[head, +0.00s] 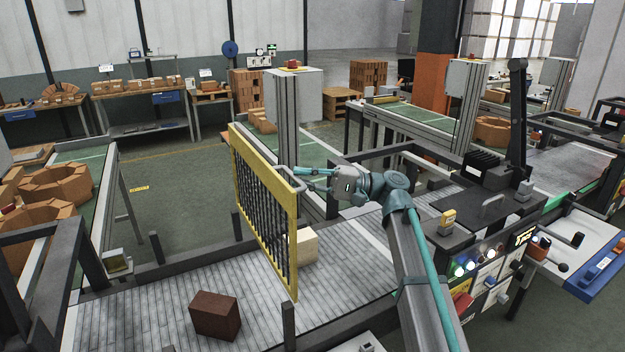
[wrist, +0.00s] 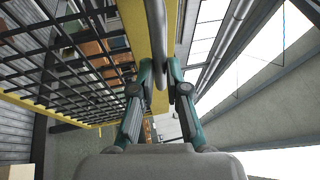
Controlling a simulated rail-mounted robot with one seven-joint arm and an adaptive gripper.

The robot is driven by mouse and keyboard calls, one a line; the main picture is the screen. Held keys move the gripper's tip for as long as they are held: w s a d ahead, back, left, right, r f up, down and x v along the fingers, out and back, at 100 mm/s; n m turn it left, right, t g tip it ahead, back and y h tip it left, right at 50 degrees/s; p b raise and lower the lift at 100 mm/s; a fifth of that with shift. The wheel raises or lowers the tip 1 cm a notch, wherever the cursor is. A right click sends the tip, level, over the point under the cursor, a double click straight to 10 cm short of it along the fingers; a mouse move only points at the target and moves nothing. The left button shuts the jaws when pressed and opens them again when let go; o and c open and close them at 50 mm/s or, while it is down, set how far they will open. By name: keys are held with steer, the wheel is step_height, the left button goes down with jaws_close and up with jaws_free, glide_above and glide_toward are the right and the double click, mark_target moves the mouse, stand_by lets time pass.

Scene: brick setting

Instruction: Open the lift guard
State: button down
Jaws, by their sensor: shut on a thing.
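The lift guard (head: 292,250) is a yellow-framed panel with black bars, standing upright across the grey roller conveyor in the head view. Its yellow frame (wrist: 139,30) and bars also fill the upper left of the wrist view. A grey bar handle (head: 283,173) sticks out from the guard's upper edge; it runs between my fingers in the wrist view (wrist: 157,40). My gripper (head: 300,172) is shut on this handle, with one finger on each side. The guard's lower edge is near the conveyor, and the exact gap is hard to tell.
A dark brown brick (head: 215,315) lies on the conveyor (head: 150,318) in front of the guard. A pale block (head: 306,246) sits behind it, partly hidden. A control panel (head: 485,275) with buttons stands at right. A grey column (head: 288,125) rises behind the guard.

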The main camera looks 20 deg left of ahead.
steer(key=shift+w, duration=0.1)
stand_by(0.3)
steer(key=c, duration=1.2)
jaws_free()
steer(key=v, duration=1.2)
steer(key=shift+f, duration=0.15)
